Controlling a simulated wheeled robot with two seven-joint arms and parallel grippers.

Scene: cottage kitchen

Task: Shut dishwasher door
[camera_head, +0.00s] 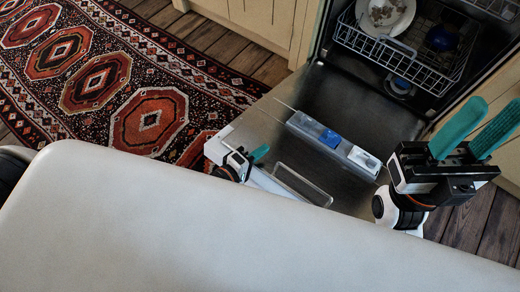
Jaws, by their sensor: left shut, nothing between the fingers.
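The dishwasher door (345,98) is folded down open, its dark inner panel facing up, with a detergent dispenser (332,139) on it. Above it, the dishwasher's opening shows a lower rack (405,62). My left gripper (260,153) is at the door's left outer corner; a teal fingertip shows by the edge, and it is shut and empty. Part of it is hidden behind my white body, and I cannot tell whether it touches the door. My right gripper (478,128) is right of the door, its two teal fingers apart with nothing between them.
The rack holds a white plate (385,14) and a dark blue item (441,38). Cream cabinets (265,18) flank the dishwasher. A red patterned rug (110,80) lies on the wooden floor (205,40) to the left. My white body hides the lower part of the picture.

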